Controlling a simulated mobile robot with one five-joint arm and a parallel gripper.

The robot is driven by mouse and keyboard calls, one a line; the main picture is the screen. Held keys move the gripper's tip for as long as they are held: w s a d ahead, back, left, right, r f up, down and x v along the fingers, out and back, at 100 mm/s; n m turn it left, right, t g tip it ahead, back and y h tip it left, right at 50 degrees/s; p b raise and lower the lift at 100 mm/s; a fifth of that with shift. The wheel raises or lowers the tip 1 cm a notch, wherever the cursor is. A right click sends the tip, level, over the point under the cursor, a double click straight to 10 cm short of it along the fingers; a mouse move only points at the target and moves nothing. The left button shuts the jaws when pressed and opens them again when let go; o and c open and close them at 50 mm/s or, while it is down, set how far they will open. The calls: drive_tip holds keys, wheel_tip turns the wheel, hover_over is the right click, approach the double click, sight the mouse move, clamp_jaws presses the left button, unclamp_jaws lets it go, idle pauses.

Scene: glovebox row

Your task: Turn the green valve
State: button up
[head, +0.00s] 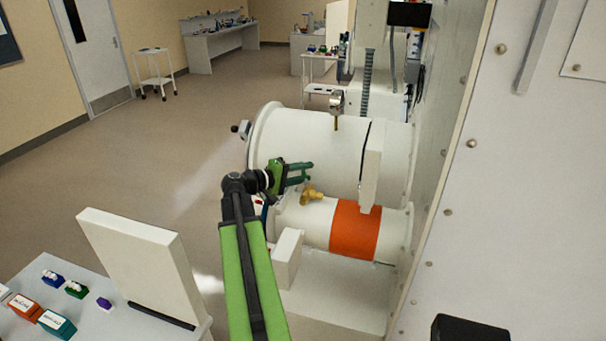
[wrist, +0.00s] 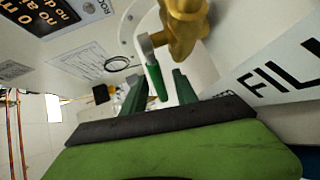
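The green valve shows in the wrist view as a brass body (wrist: 184,28) with a lever that ends in a green handle (wrist: 157,82). In the head view its brass body (head: 313,195) sits by the smaller white cylinder, and I cannot make out the green handle there. My gripper (head: 308,172) is just above and left of the brass body in the head view. In the wrist view my gripper (wrist: 158,78) is open, with the green handle between its two green fingers. Gaps show on both sides of the handle, so the fingers do not clasp it.
A large white cylinder (head: 300,140) stands behind, and a smaller one with an orange band (head: 355,231) lies below. A white panel (head: 371,165) stands to the right. A large wall (head: 500,200) bounds the right side. The floor at left (head: 150,150) is clear.

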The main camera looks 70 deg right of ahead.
clamp_jaws()
idle(1.1)
drive_tip(key=shift+d, duration=0.1)
